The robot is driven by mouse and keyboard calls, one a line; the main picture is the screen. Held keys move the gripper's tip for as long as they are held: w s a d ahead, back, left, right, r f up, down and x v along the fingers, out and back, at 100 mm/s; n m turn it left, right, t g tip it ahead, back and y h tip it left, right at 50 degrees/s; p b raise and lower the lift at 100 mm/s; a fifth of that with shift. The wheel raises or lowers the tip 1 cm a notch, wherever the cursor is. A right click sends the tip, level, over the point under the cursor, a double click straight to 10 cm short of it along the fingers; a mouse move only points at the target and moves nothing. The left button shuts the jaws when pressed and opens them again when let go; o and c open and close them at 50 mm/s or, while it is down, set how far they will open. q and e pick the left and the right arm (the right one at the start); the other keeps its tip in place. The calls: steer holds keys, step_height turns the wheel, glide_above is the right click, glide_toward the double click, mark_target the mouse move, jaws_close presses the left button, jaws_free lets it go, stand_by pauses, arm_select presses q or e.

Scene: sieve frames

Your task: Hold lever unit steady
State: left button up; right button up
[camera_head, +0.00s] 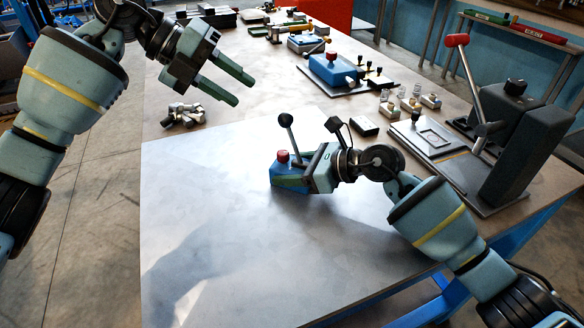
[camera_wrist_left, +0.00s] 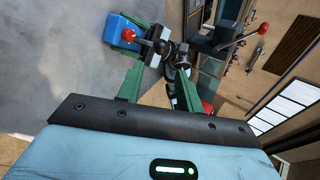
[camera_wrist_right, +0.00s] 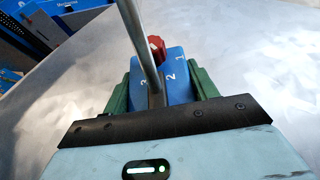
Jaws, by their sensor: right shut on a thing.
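The lever unit (camera_head: 288,178) is a blue box on the table, with a red knob and a lever topped by a dark ball. In the right wrist view the lever unit (camera_wrist_right: 173,78) shows numbers on its top and the lever's rod rising in front. My right gripper (camera_head: 298,172) is shut on the lever unit, its green fingers on both sides of the box. My left gripper (camera_head: 243,88) is open and empty, raised above the table to the upper left of the unit. The left wrist view shows the lever unit (camera_wrist_left: 121,31) beyond the left fingers.
A lever press (camera_head: 500,130) with a red-tipped handle stands at the right. Another blue unit (camera_head: 335,70) and small parts lie toward the back. Metal pieces (camera_head: 184,115) lie below my left gripper. The table's front left is clear.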

stand_by(0.3)
arm_select(q)
steer(key=shift+a+f, duration=0.1)
steer(key=shift+a, duration=0.05)
steer(key=c, duration=0.4)
steer(key=shift+s+a+f+m, duration=0.1)
steer(key=shift+a+f+m, duration=0.15)
steer(key=shift+m, duration=0.15)
steer(key=shift+c, duration=1.1)
steer(key=s+a+f+m+t, duration=0.1)
steer(key=a+m, duration=0.1)
steer(key=s+a+f+m+t+h, duration=0.1)
steer(key=s+m, duration=0.1)
steer(key=s+a+f+m+h, duration=0.1)
steer(key=s+a+m, duration=0.1)
steer(key=shift+a+f+t, duration=0.35)
steer(key=shift+t, duration=0.05)
jaws_close()
steer(key=shift+s+a+f+m+h, duration=0.1)
steer(key=shift+s+a+m+h, duration=0.2)
steer(key=shift+s+m, duration=0.5)
steer(key=shift+w, duration=0.2)
